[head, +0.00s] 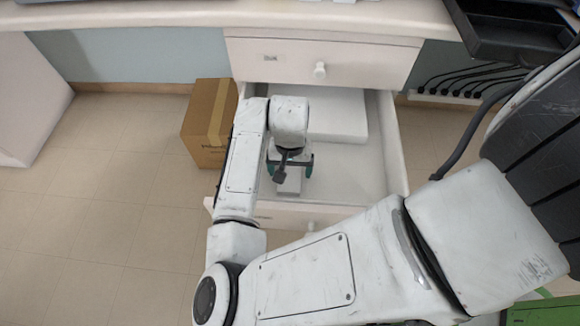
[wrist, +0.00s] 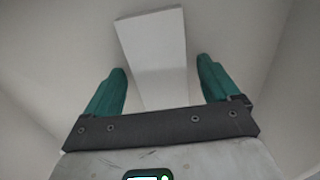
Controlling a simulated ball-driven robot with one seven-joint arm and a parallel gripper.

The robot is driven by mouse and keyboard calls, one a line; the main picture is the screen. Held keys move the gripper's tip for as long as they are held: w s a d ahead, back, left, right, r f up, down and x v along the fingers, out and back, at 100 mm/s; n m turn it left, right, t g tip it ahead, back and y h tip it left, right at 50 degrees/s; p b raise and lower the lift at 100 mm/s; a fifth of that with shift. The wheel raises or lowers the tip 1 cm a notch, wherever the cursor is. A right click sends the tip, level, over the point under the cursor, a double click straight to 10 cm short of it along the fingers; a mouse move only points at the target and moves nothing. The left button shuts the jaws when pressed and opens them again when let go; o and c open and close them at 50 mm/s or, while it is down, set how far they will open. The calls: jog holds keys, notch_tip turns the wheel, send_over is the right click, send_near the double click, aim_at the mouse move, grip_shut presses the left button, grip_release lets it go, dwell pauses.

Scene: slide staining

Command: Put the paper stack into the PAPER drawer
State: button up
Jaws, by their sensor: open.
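In the wrist view the white slab (wrist: 152,50) runs away from between the open fingers of my gripper (wrist: 162,78), with a gap on each side. Whether it rests fully on the drawer floor is hard to tell. A larger white block (head: 340,118) lies at the back of the drawer.
A closed upper drawer (head: 300,62) with a round knob and unreadable label is above. A cardboard box (head: 205,125) stands on the floor left of the open drawer.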

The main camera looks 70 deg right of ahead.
aim_at(290, 171)
jog(key=shift+r, duration=0.1)
notch_tip(290, 171, up, 12)
jog(key=p, duration=0.2)
jog(key=shift+p, duration=0.4)
